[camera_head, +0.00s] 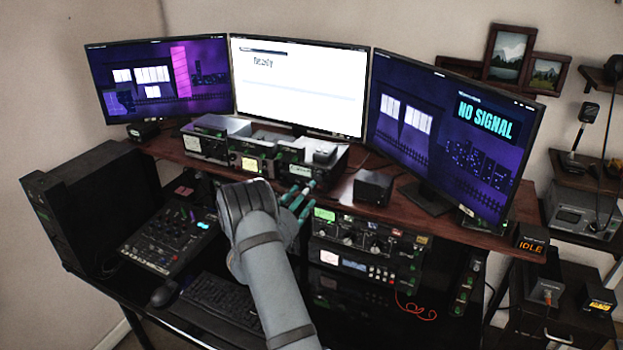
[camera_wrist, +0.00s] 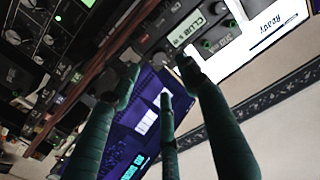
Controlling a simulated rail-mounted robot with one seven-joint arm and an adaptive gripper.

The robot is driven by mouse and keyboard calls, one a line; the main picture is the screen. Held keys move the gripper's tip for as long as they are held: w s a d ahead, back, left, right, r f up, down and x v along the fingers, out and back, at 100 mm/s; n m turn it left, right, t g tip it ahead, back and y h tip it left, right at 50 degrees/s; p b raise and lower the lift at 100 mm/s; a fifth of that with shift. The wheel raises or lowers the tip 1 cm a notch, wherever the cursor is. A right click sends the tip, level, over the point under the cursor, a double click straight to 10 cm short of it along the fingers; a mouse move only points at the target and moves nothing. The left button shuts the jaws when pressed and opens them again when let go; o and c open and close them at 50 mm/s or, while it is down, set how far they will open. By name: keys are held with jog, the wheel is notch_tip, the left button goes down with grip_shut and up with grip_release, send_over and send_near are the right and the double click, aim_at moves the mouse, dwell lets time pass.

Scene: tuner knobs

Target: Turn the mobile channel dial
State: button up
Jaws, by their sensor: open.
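Several radio units stand on the raised wooden shelf below the monitors, including one with a lit display (camera_head: 249,164) and one to its right (camera_head: 300,170). In the wrist view a radio with a pale lit display (camera_wrist: 188,28) and small dark knobs lies just beyond the fingertips. I cannot tell which knob is the mobile channel dial. My gripper (camera_head: 298,198) has dark green fingers and is in front of the shelf's front edge, near the radios. The wrist view shows its fingers (camera_wrist: 158,76) spread apart with nothing between them.
Three monitors (camera_head: 298,85) stand behind the shelf. A black box (camera_head: 373,187) sits on the shelf to the right of my gripper. Rack radios (camera_head: 352,265) are below the shelf, and a mixer (camera_head: 168,238) and keyboard (camera_head: 222,297) are on the desk at left.

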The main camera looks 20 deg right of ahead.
aim_at(319, 178)
jog(key=p+x, duration=0.3)
jog(key=x, duration=0.3)
jog(key=shift+w+d+r, duration=0.1)
jog(key=shift+d+r, duration=0.05)
jog(key=shift+d, duration=0.3)
jog(key=shift+w+d+p, duration=0.45)
jog(key=shift+w, duration=0.25)
jog(key=shift+d+f, duration=0.1)
jog(key=shift+f, duration=0.1)
jog(key=shift+c, duration=0.4)
grip_shut()
